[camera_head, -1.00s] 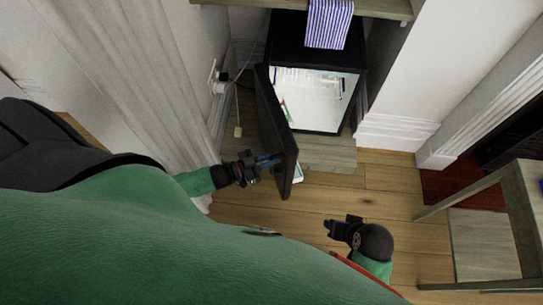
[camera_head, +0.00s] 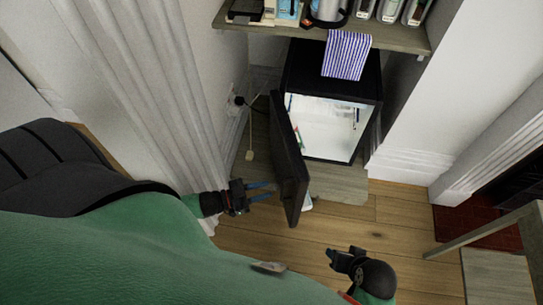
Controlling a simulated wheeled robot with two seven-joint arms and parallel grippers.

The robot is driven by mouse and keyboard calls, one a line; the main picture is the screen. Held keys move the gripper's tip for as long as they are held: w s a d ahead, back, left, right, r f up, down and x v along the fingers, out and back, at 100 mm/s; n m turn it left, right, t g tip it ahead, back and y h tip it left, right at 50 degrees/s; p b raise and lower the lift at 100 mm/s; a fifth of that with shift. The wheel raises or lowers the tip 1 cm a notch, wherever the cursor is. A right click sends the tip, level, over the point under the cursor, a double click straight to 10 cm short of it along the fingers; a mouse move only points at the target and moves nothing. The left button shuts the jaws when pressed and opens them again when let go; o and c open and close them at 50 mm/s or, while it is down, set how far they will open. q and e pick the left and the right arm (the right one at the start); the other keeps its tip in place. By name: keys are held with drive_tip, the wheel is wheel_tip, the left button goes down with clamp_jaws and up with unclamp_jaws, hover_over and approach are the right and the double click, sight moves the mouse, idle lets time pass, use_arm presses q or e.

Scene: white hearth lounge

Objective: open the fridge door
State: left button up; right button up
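A small black fridge (camera_head: 368,90) stands under a shelf, its bright white interior (camera_head: 325,125) showing. Its black door (camera_head: 287,155) is swung wide open to the left, seen nearly edge-on. My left gripper (camera_head: 262,190) is just left of the door's near end, its two fingers apart and pointing at the door. I see nothing between the fingers, and whether a fingertip touches the door is unclear. My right gripper (camera_head: 335,258) hangs over the floor in front of the fridge, away from the door; its finger opening cannot be made out.
A shelf (camera_head: 400,40) above the fridge holds a kettle (camera_head: 328,10), several canisters and a striped towel (camera_head: 347,55). A fluted white pillar (camera_head: 140,90) stands close by my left arm. A table (camera_head: 490,240) is at the right. Wooden floor (camera_head: 400,215) in front is clear.

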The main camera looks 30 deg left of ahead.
use_arm(q)
drive_tip(key=shift+s+a, duration=0.35)
